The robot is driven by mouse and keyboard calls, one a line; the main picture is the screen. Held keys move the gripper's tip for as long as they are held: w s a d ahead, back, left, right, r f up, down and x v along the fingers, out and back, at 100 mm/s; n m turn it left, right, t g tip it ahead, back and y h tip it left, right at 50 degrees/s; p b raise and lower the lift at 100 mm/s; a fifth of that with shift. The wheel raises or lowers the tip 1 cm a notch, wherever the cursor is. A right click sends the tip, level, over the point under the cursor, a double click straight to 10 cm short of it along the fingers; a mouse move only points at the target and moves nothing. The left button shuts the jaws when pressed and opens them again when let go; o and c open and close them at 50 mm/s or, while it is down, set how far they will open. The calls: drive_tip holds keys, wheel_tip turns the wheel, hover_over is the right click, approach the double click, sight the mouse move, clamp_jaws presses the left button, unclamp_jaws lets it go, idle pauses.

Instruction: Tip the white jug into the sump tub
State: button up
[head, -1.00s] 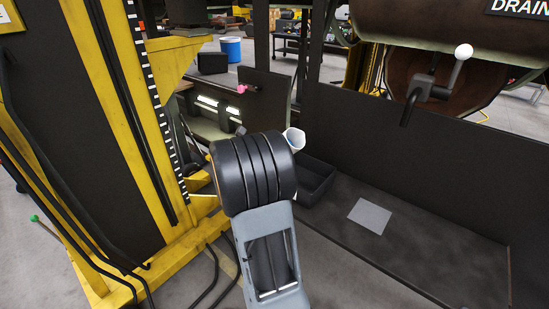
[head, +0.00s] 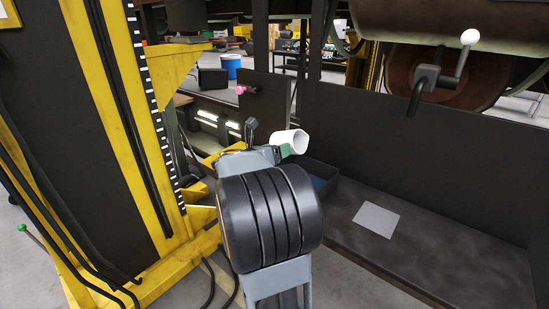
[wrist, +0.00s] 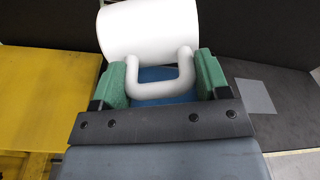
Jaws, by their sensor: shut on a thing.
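The white jug (head: 289,143) is held up in my gripper (head: 284,152), just left of and above the dark sump tub (head: 324,171). In the wrist view the jug (wrist: 148,32) lies tipped well over on its side. My gripper's green-padded jaws (wrist: 160,80) are shut around its white handle, one on each side. Blue shows inside the tub in the head view, and a blue patch (wrist: 160,86) shows behind the handle in the wrist view. The jug's inside cannot be made out clearly. My arm hides the tub's near left part.
A grey sheet (head: 376,220) lies on the dark ledge right of the tub. A dark upright panel (head: 420,150) stands behind it. A yellow lifting column (head: 125,140) stands to the left. A crank with a white knob (head: 470,36) is upper right.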

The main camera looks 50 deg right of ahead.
drive_tip(key=m+b, duration=0.2)
drive_tip(key=b, duration=0.1)
drive_tip(key=shift+s+r+m+t, duration=0.3)
drive_tip(key=shift+s+m, duration=0.1)
drive_tip(key=shift+s+r+m+b, duration=0.3)
drive_tip(key=shift+m+b, duration=0.35)
drive_tip(key=shift+b, duration=0.1)
drive_tip(key=shift+s+r+m+b, duration=0.25)
drive_tip(key=shift+s+m+b, duration=0.05)
drive_tip(key=shift+m+b, duration=0.4)
drive_tip(key=shift+r, duration=0.15)
